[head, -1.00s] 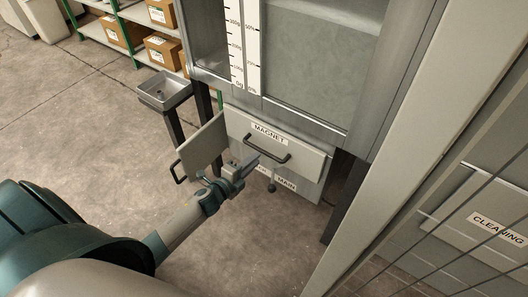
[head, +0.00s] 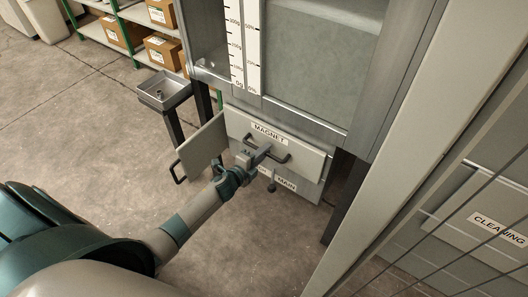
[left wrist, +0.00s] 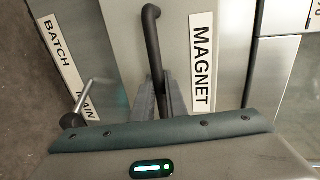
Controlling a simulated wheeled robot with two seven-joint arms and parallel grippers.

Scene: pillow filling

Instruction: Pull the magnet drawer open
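The magnet drawer (head: 306,160) is a pale grey front low on the metal cabinet, with a MAGNET label (head: 269,134) above a dark bar handle (head: 284,159). Its front sits close against the cabinet. My left gripper (head: 262,154) is at the left part of the handle. In the left wrist view the handle (left wrist: 152,40) runs down between the two fingers (left wrist: 160,98), which are close together on either side of it and look shut on it. The fingers hide part of the handle. My right gripper is not in view.
A pale panel with a dark handle (head: 205,146) sticks out left of the drawer. A small knob (head: 272,187) and a MAIN label are below it. A metal basin (head: 163,90) stands at the left. A tall pale post and wire mesh are at the right.

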